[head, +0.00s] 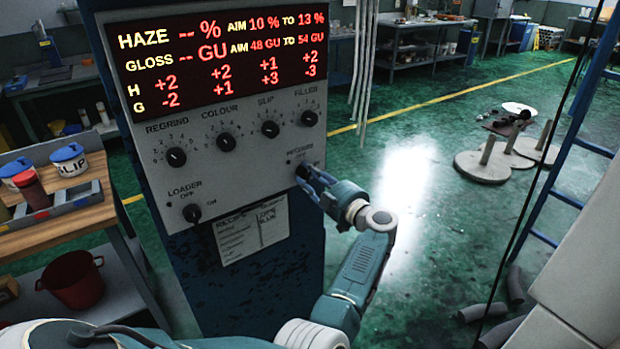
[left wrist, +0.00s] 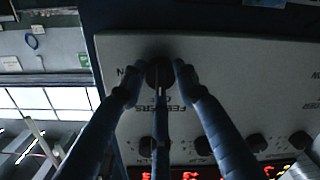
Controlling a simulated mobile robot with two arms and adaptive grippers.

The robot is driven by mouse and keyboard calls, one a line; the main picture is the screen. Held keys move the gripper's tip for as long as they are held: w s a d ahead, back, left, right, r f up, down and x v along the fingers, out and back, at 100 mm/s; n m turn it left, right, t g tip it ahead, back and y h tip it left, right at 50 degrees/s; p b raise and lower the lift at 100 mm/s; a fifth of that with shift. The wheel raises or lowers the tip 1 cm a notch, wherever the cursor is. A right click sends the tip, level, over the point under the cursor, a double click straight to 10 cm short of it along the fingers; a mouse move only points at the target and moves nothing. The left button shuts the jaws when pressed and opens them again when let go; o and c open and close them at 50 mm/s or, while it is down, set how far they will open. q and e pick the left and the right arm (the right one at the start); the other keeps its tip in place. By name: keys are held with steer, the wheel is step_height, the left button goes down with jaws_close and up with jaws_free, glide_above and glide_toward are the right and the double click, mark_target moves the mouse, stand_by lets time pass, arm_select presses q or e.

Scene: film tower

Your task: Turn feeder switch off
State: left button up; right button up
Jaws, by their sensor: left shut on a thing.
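The feeder switch (head: 302,170) is a dark round knob low on the right side of the grey control panel (head: 235,165). My left gripper (head: 315,178) reaches it from the lower right and covers much of it. In the left wrist view the picture is upside down, and the gripper's fingers (left wrist: 159,80) are closed around the dark feeder knob (left wrist: 158,66), beside its "FEEDERS" label. Which way the knob points is hidden by the fingers. My right gripper is not in view.
The loader switch (head: 192,212) sits at the panel's lower left. A row of dial knobs (head: 226,142) lies under the red display (head: 220,55). A wooden bench with a tray of pots (head: 70,160) stands left, and a blue ladder (head: 560,195) stands right.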

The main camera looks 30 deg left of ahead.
arm_select(q)
steer(key=shift+f, duration=0.1)
stand_by(0.3)
steer(key=o, duration=1.2)
steer(key=shift+c, duration=0.2)
